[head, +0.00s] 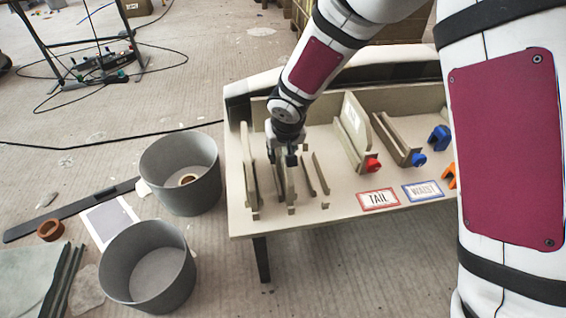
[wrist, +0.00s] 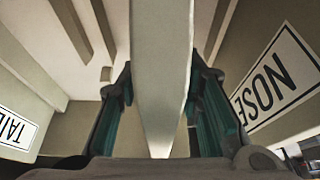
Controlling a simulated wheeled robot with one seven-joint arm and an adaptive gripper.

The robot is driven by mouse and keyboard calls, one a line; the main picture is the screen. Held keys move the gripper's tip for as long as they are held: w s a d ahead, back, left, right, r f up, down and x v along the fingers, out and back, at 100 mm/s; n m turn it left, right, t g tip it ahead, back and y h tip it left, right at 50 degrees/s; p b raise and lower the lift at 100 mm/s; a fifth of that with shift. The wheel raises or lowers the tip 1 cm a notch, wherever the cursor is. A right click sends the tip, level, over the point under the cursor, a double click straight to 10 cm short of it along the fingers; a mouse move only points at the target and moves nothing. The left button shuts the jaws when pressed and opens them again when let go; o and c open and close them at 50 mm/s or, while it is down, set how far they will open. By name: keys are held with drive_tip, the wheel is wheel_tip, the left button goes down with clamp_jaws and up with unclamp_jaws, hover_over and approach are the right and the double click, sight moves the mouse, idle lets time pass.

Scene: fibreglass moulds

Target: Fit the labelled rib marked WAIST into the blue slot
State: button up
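My gripper (head: 284,158) is low over the left part of the table, at a tan rib (head: 290,182) that stands upright. In the wrist view this rib (wrist: 161,75) runs between the two teal-padded fingers. I cannot tell whether the pads press on it, and its label is not readable. A rib labelled NOSE (wrist: 275,85) stands to its right in the wrist view. The blue slot (head: 396,140) has a blue end piece (head: 419,159) and a WAIST card (head: 423,190) in front. No labelled rib shows in it.
The red-ended slot (head: 368,164) holds an upright labelled rib (head: 355,118), behind the TAIL card (head: 378,199). Low empty rails (head: 320,172) lie right of my gripper. Blue (head: 439,138) and orange (head: 449,177) pieces lie at the right. Grey bins (head: 148,265) stand on the floor.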

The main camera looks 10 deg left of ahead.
clamp_jaws()
